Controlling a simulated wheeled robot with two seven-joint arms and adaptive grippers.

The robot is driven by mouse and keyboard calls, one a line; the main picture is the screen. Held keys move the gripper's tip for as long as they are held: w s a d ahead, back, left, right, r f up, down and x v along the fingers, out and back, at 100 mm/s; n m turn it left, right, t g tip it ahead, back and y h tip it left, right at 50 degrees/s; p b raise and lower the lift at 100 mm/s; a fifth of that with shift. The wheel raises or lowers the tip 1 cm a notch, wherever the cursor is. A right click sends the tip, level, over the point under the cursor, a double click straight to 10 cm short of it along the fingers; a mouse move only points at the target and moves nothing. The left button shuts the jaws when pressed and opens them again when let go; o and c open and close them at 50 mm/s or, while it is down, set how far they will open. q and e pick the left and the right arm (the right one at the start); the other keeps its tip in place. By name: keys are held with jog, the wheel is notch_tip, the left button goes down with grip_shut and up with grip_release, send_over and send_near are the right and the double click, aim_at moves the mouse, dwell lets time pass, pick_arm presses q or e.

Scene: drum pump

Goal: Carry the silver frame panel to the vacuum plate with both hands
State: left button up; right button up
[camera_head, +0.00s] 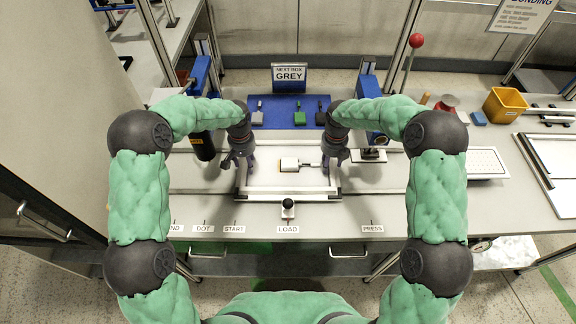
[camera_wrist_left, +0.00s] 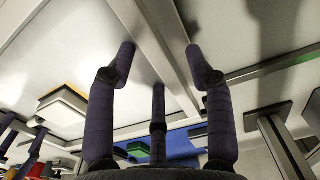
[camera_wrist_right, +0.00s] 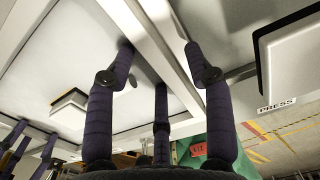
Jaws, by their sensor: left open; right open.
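The silver frame panel (camera_head: 262,197) lies on the bench in front of me, a rectangular metal frame around a pale area. My left gripper (camera_head: 238,160) is open over its left side rail. In the left wrist view, the fingers (camera_wrist_left: 160,62) are spread on either side of the rail (camera_wrist_left: 165,50). My right gripper (camera_head: 332,160) is open over the right side rail, which runs between its fingers (camera_wrist_right: 160,62) in the right wrist view. Whether the fingers touch the rails I cannot tell. A white plate with rows of fine marks (camera_head: 487,163), possibly the vacuum plate, lies to the right.
A small white-topped block with a handle (camera_head: 289,164) sits inside the frame's outline. A black-topped knob (camera_head: 288,207) stands at its front edge. A blue mat with tools (camera_head: 285,110) lies behind.

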pick_arm(q)
jog(key=shift+c, duration=0.3)
pick_arm(e)
jog(key=shift+c, duration=0.3)
pick_arm(q)
grip_shut()
pick_arm(e)
grip_shut()
pick_arm(q)
jog(key=shift+r, duration=0.15)
pick_arm(e)
jog(key=shift+r, duration=0.1)
